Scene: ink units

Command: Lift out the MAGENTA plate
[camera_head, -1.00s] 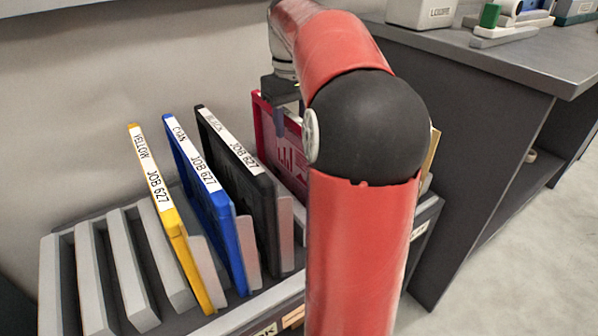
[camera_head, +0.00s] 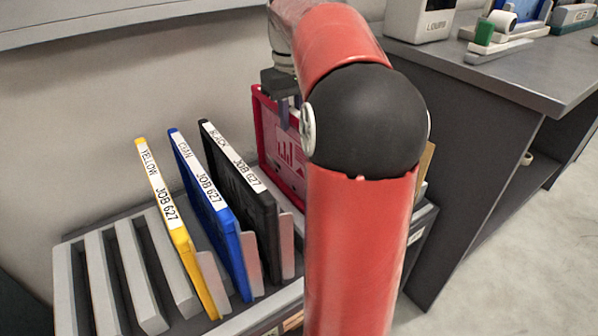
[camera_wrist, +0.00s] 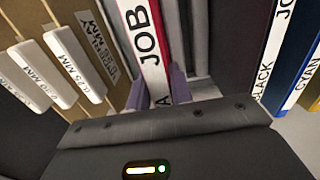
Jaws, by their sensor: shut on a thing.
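The magenta plate (camera_head: 267,135) stands upright at the right of the row in the head view, its top higher than the black plate beside it. My gripper (camera_head: 284,114) is at its top edge, partly behind my red arm. In the wrist view my gripper (camera_wrist: 160,90) has a finger on each side of the plate's white-labelled spine (camera_wrist: 149,45), which reads JOB, and is shut on it. The plate's lower part is hidden by the black plate and my arm, so I cannot tell whether it is clear of its slot.
Black (camera_head: 243,185), cyan (camera_head: 212,205) and yellow (camera_head: 178,230) plates stand in the grey rack (camera_head: 62,275), with empty slots at left. Tan boards with white labelled tabs (camera_wrist: 75,62) stand close on the other side. A wall is behind; a dark bench (camera_head: 475,150) is right.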

